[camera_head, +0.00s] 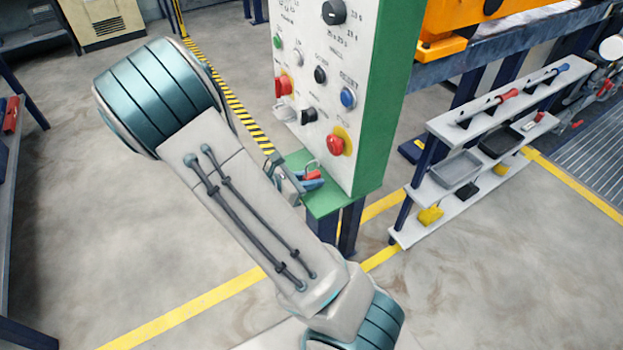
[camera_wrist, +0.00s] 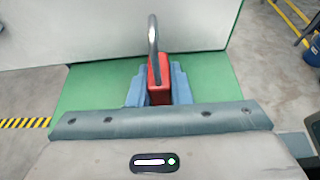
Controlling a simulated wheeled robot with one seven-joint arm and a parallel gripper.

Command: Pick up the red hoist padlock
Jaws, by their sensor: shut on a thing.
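The red padlock (camera_wrist: 159,75) has a grey metal shackle that points up in the wrist view. It also shows small in the head view (camera_head: 313,175), beside the foot of the control panel. My gripper (camera_wrist: 158,88) is shut on the padlock's red body, with a blue-grey finger on each side. In the head view my gripper (camera_head: 303,182) is at the green ledge, partly hidden by my arm. The green ledge (camera_wrist: 210,72) lies under the padlock; I cannot tell whether the padlock touches it.
The white control panel (camera_head: 310,100) with knobs and buttons rises right behind the padlock. A rack (camera_head: 440,205) with trays and tools stands to the right. Yellow lines mark the floor, which is open at the lower left.

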